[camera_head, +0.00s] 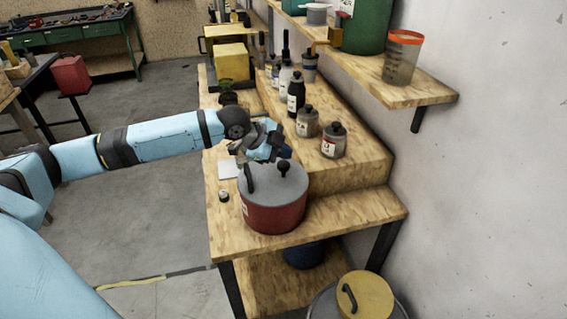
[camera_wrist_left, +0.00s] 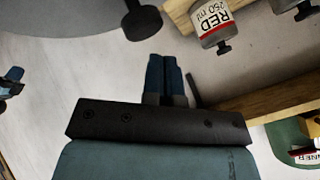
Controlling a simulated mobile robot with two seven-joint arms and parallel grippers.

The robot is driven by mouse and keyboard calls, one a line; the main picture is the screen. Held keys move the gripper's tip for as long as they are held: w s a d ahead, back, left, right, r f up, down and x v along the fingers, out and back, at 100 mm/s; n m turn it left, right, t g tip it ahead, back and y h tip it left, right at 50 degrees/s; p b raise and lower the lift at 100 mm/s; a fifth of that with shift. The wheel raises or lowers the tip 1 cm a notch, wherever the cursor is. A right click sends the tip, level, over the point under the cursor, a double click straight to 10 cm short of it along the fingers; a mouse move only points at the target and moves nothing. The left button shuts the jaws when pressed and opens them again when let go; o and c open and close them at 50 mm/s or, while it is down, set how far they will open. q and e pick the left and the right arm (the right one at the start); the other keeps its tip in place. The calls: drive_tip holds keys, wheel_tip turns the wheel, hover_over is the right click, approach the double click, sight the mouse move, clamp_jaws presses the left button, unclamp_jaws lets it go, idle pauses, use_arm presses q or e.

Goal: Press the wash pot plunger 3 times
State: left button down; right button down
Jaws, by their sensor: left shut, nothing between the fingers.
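The wash pot (camera_head: 274,212) is a dark red pot with a grey lid, standing upright near the front of the wooden bench. A black plunger knob (camera_head: 284,168) rises from its lid, and a dark curved handle (camera_head: 249,179) stands at the lid's left side. My left gripper (camera_head: 283,150) is just behind the knob in the head view, its fingers together and empty. In the left wrist view the shut fingers (camera_wrist_left: 166,62) point towards the plunger knob (camera_wrist_left: 142,24), with a small gap in the picture; contact cannot be told. My right gripper is not in view.
Several bottles and jars stand on the raised step behind, including a grey jar (camera_head: 334,142) near the pot. A small tin (camera_head: 223,196) sits left of the pot. A shelf (camera_head: 405,93) juts from the right wall. A yellow-lidded pot (camera_head: 365,296) stands below.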

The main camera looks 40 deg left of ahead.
sight(287, 164)
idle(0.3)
use_arm(q)
drive_tip(key=shift+f, duration=0.15)
drive_tip(key=shift+f, duration=0.3)
drive_tip(key=shift+f, duration=1.25)
idle(1.1)
idle(0.3)
drive_tip(key=shift+r+p, duration=1.65)
drive_tip(key=shift+p, duration=0.05)
